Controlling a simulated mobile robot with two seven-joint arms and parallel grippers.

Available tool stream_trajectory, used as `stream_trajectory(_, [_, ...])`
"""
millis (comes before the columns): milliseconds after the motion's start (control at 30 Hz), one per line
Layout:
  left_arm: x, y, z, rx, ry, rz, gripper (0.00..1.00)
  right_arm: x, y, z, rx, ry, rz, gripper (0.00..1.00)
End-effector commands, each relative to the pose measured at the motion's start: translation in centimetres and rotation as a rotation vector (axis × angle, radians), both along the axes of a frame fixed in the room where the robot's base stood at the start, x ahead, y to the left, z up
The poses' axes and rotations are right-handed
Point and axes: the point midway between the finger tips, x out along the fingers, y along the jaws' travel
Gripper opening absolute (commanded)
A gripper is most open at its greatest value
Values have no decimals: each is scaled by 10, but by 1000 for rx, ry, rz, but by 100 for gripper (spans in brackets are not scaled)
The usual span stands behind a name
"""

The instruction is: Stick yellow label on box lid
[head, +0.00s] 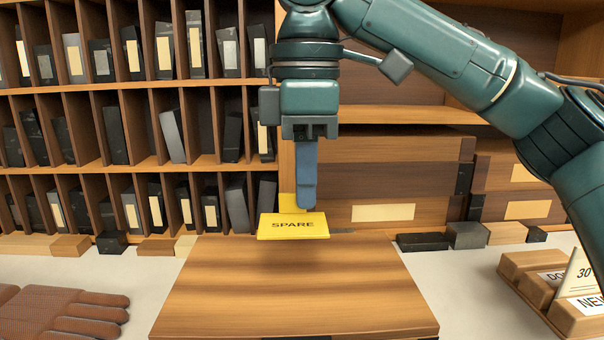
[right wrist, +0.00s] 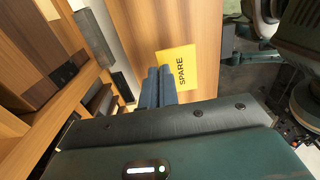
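The yellow label (head: 293,226) reads "SPARE". It sits at the far edge of the wooden box lid (head: 290,295), with its printed face tilted toward the head camera; I cannot tell whether it touches the lid. A yellow upright part shows behind my fingers. My right gripper (head: 307,204) points down, with its blue fingers close together at the label's back edge, shut on it. In the right wrist view the label (right wrist: 176,67) extends beyond the paired fingertips (right wrist: 158,88), over the wood surface. My left gripper is not in the head view.
A shelf of dark narrow boxes (head: 130,130) stands behind at the left, with stacked wooden boxes (head: 385,195) at the back right. A brown glove (head: 60,312) lies left of the lid. A wooden holder with cards (head: 560,290) stands at the right.

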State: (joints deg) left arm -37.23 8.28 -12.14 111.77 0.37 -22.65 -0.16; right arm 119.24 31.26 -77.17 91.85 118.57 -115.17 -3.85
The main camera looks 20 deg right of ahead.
Motion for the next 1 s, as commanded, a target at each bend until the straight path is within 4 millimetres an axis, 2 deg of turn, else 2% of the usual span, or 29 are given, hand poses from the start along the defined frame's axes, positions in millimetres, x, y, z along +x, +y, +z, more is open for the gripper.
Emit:
stream_trajectory(267, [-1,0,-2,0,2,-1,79,0,-1,-3,0,0,1,0])
stream_trajectory(567, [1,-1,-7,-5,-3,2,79,0,-1,-25,1,0,1,0])
stream_trajectory(800, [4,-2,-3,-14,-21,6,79,0,-1,-44,-1,0,1,0])
stream_trajectory(1000, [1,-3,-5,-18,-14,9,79,0,-1,-48,-1,-2,0,0])
